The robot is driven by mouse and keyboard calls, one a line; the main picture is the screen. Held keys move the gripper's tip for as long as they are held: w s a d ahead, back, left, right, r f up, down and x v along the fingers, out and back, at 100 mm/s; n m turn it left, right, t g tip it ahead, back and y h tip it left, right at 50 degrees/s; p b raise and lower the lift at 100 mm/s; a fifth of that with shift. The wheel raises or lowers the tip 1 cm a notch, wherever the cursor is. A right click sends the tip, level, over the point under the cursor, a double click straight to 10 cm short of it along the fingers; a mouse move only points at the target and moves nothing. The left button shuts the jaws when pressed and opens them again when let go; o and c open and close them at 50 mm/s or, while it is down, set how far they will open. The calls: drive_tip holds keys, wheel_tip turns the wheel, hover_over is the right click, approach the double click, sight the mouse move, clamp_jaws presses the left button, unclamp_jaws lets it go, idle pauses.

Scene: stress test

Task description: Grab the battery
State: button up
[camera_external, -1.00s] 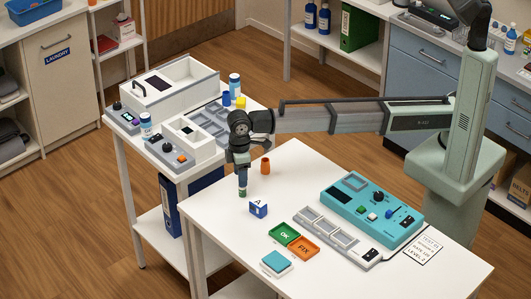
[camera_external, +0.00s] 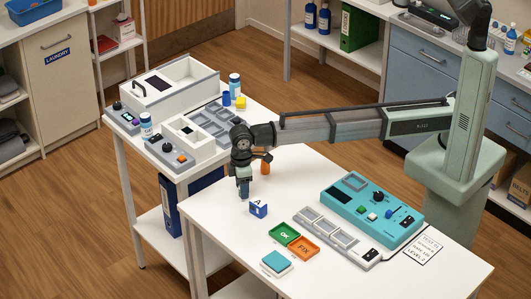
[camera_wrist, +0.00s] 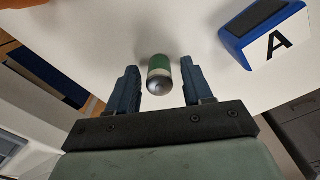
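The battery (camera_wrist: 159,72) is a small green cylinder with a pale band and a silver end facing the wrist camera. It stands on the white table. My gripper (camera_wrist: 160,80) is open, with one blue-grey finger on each side of the battery. A narrow gap shows between the battery and each finger in the wrist view. In the external view my gripper (camera_external: 244,188) is low over the table's left part, and the fingers largely hide the battery there.
A blue-and-white block marked A (camera_external: 258,209) stands close to the right of my gripper. An orange cylinder (camera_external: 266,167) is behind it, partly covered by my arm. Green OK (camera_external: 285,234) and orange FIX (camera_external: 303,248) trays and a teal device (camera_external: 370,207) lie further right.

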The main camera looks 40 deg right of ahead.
clamp_jaws()
idle(0.3)
